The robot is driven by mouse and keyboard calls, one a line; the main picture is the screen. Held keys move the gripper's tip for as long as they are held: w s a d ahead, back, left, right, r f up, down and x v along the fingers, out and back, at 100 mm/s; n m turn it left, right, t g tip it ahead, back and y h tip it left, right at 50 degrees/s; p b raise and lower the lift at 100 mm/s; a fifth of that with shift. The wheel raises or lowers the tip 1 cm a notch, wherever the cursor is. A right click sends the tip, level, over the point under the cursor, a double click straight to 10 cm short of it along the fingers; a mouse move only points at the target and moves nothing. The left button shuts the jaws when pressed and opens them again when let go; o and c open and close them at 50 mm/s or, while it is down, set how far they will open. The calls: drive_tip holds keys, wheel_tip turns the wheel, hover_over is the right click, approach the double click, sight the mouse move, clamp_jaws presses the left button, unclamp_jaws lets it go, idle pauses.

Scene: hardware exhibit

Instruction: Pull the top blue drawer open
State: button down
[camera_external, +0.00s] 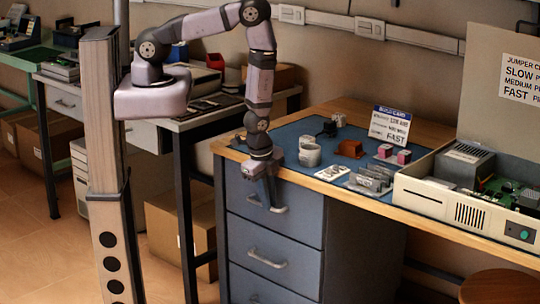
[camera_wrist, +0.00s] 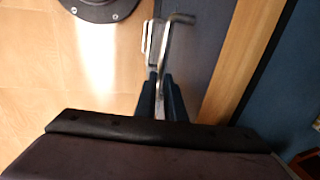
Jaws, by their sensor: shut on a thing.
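The top blue drawer (camera_external: 300,206) is in the desk's drawer stack, just under the wooden tabletop edge. Its front looks flush with the drawers below. Its metal bar handle (camera_external: 280,210) sticks out from the front; it also shows in the wrist view (camera_wrist: 178,20). My gripper (camera_external: 268,197) points down in front of the drawer, with its fingers at the handle. In the wrist view the dark fingers (camera_wrist: 160,100) are closed on the near part of the handle, with the far end showing beyond them. The exact contact is partly hidden.
The wooden desk edge (camera_wrist: 245,50) lies right beside my gripper. The blue mat (camera_external: 235,141) on the desk holds cups, small parts and a sign (camera_external: 392,127). Two more blue drawers (camera_external: 270,250) are below. Open floor (camera_wrist: 60,70) lies in front of the drawers.

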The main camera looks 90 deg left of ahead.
drive_tip(key=shift+s, duration=0.1)
drive_tip(key=s+d+p, duration=0.9)
drive_tip(key=s+d, duration=1.4)
drive_tip(key=shift+d, duration=0.1)
drive_tip(key=c, duration=1.8)
unclamp_jaws()
drive_tip(key=shift+c, duration=0.2)
drive_tip(key=shift+r, duration=0.1)
wheel_tip(320, 180, up, 7)
drive_tip(key=p, duration=0.1)
drive_tip(key=shift+s+d, duration=0.45)
